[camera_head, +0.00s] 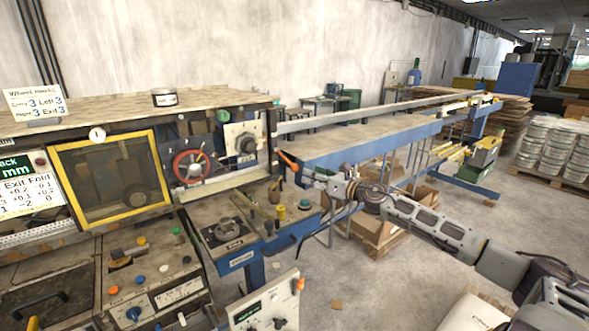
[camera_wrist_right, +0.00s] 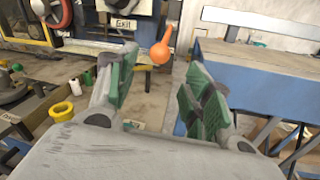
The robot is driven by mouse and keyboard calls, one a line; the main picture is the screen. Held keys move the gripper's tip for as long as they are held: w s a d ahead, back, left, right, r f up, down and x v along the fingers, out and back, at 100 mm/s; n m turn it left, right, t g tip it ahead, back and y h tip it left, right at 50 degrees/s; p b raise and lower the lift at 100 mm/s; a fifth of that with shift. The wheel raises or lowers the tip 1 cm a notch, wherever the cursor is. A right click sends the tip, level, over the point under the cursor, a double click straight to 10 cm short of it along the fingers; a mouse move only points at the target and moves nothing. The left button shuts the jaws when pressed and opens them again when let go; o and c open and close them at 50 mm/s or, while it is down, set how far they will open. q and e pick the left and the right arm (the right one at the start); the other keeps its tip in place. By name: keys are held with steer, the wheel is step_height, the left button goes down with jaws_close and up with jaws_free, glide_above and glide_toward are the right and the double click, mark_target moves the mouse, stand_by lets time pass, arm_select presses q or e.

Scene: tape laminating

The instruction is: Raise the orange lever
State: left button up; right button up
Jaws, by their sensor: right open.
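The orange lever (camera_wrist_right: 161,52) shows in the right wrist view as a round orange knob on a thin stem, just beyond and between my fingertips. In the head view an orange handle (camera_head: 287,160) stands at the right end of the machine, beside my right gripper (camera_head: 302,176). My right gripper, with green finger pads in its wrist view (camera_wrist_right: 157,85), is open with nothing between the pads. Whether a finger touches the lever cannot be told. My left gripper is not in view.
A red handwheel (camera_head: 190,167) and a yellow-framed window (camera_head: 110,178) are left of the lever. A blue-sided conveyor table (camera_head: 365,140) runs off to the back right. Yellow and dark knobs (camera_head: 281,213) stand on the panel below.

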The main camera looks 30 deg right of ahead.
mark_target(298, 169)
steer(key=shift+p+x, duration=1.6)
steer(key=shift+x, duration=2.3)
steer(key=shift+w+a, duration=0.15)
steer(key=shift+w, duration=0.55)
jaws_close()
